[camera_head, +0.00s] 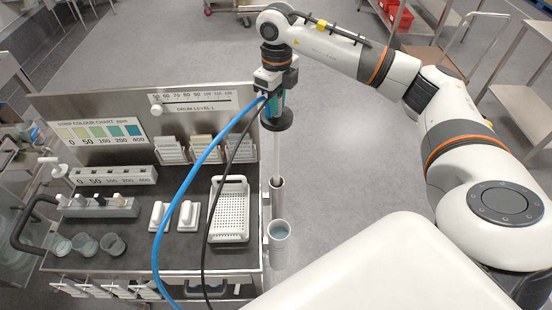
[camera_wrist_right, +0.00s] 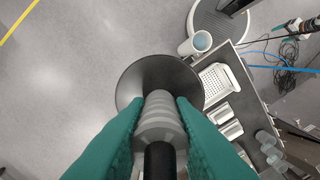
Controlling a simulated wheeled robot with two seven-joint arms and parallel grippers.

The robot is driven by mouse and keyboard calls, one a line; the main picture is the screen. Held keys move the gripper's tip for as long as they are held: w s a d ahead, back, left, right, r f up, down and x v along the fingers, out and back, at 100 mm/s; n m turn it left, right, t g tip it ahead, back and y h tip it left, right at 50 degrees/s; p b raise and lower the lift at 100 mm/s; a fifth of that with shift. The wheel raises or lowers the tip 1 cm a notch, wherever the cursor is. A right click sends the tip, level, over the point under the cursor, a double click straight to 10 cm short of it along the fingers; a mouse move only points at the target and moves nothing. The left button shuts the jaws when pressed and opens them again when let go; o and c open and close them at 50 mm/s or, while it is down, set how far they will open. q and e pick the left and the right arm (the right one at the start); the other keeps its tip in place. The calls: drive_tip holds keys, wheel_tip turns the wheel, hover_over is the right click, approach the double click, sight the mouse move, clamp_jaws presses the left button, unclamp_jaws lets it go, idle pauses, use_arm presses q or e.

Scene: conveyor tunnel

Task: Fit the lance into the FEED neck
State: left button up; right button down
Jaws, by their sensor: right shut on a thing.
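My right gripper (camera_head: 272,92) is shut on the lance, upright beside the cart's right edge. The lance has a ribbed grey grip (camera_wrist_right: 160,120), a wide black disc (camera_head: 277,120) and a thin pale rod (camera_head: 277,155) pointing down. The green fingers close on the grip in the wrist view. The rod's lower end meets a narrow grey tube (camera_head: 278,195); I cannot tell whether it is inside. A wider open cup (camera_head: 279,232), pale blue inside, stands nearer me and shows in the wrist view (camera_wrist_right: 196,44). No FEED label is readable. My left gripper is out of view.
The cart (camera_head: 130,255) holds a white basket (camera_head: 229,210), two white handled blocks, beakers (camera_head: 112,244) and a strip colour chart (camera_head: 100,132). A blue hose (camera_head: 182,195) and a black cable loop across it. Floor right of the lance is clear.

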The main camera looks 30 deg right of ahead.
drive_tip(key=shift+r, duration=2.3)
drive_tip(key=shift+f, duration=0.1)
